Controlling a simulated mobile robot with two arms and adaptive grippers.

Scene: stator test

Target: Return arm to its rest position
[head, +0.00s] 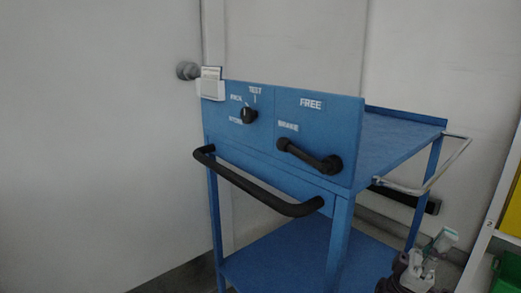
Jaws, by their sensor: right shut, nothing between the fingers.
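My right gripper (436,246) is at the lower right edge of the head view, beside the right side of the blue cart (340,225). It is shut and holds nothing. Part of my right arm below it is cut off by the frame. My left gripper is out of view.
The cart's front panel carries a black rotary knob (248,116) under "TEST" and a black lever (310,157) near "BRAKE". A black push handle (255,190) sticks out in front. A grey metal rail (432,178) is on the right side. Pale walls stand behind.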

